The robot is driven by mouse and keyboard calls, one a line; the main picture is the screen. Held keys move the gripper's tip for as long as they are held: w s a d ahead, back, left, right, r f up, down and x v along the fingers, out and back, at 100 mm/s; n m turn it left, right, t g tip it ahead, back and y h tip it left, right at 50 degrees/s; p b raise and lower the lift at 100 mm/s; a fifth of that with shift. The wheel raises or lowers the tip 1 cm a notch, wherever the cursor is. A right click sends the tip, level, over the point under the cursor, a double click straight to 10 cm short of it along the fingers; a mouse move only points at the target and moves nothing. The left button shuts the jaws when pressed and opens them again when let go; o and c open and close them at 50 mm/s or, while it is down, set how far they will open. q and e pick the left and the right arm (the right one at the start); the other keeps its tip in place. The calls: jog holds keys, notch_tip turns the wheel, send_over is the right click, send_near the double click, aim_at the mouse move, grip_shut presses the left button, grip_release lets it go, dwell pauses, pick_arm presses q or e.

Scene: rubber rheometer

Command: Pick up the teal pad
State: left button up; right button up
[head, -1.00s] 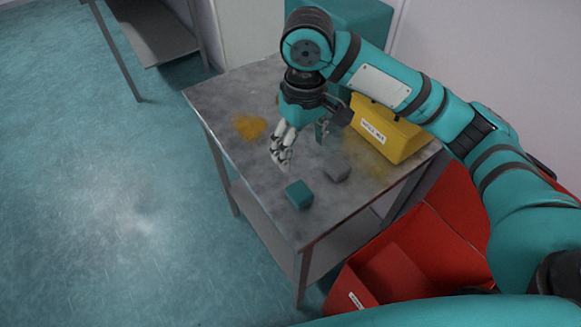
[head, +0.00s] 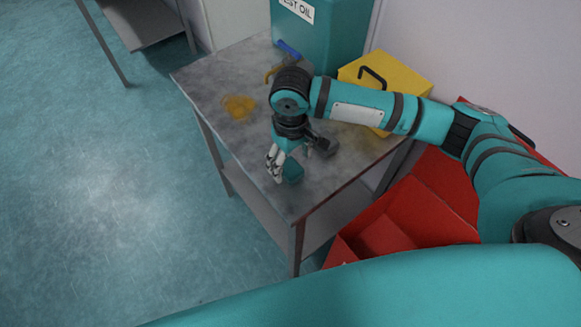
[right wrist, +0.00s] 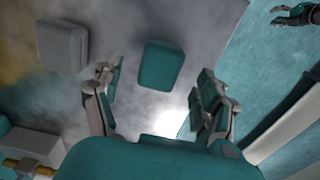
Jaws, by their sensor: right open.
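The teal pad (head: 294,170) lies on the metal table (head: 215,85), partly hidden by my right gripper (head: 277,168) in the head view. In the right wrist view the teal pad (right wrist: 161,66) shows whole, between and beyond the fingertips of my open right gripper (right wrist: 156,80). The fingers point down near it, and nothing is held. A grey pad (right wrist: 62,46) lies to the left of the teal pad in that view. What appears to be my left gripper (right wrist: 295,14) shows small at the top right; its jaws are unclear.
A teal container labelled TEST OIL (head: 335,45) and a yellow case (head: 410,73) stand at the table's back. A blue-and-orange item (head: 288,49) lies by the container. A yellow-brown stain (head: 238,106) marks the tabletop. Red bins (head: 440,195) stand right of the table.

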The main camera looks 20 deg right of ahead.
aim_at(290, 167)
notch_tip(290, 167, down, 4)
jog(key=shift+r+p, duration=0.2)
jog(key=shift+p, duration=0.1)
jog(key=shift+w, duration=0.1)
jog(key=c, duration=1)
pick_arm(q)
jog(key=shift+s+r, duration=0.4)
jog(key=shift+s, duration=0.45)
pick_arm(e)
jog(key=shift+c, duration=0.2)
jog(key=shift+r, duration=0.1)
